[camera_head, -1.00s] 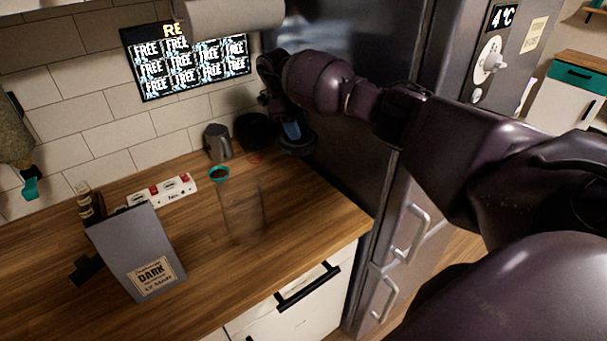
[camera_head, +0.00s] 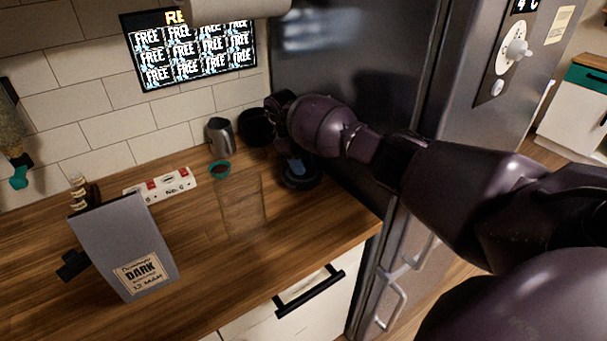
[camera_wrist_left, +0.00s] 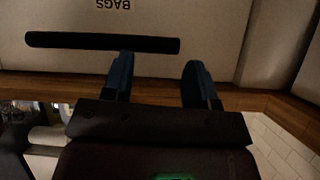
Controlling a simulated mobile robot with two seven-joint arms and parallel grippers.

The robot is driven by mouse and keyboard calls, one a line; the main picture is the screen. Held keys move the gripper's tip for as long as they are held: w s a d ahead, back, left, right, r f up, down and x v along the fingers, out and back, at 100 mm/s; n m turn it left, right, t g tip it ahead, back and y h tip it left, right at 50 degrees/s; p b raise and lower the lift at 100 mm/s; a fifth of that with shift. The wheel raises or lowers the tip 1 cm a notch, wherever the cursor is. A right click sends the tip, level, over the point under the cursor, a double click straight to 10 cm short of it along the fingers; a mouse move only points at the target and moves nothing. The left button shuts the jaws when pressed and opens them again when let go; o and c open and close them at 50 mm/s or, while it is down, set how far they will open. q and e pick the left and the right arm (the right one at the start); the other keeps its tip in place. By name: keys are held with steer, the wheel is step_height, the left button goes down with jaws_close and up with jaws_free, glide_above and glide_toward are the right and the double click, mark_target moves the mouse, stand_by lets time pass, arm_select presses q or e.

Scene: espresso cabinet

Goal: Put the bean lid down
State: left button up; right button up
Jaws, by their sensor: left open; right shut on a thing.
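My right gripper (camera_head: 296,164) reaches in from the right of the head view, with its blue fingertips pointing down at the back right of the counter. It is shut on the bean lid (camera_head: 301,183), a dark round disc lying about level under the fingertips. The lid is at or just above the wooden counter; I cannot tell if it touches. The fingers and wrist partly hide it. My left gripper (camera_wrist_left: 158,82) shows in the left wrist view, open and empty, facing a pale cabinet front.
A clear glass container (camera_head: 242,205) stands left of the lid. A grey coffee bag (camera_head: 125,245) stands at left. The fridge (camera_head: 350,60) borders the counter's right side.

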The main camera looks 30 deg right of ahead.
step_height(320, 180, down, 3)
steer(key=shift+f+b, duration=0.1)
steer(key=shift+b, duration=0.55)
steer(key=shift+r, duration=0.2)
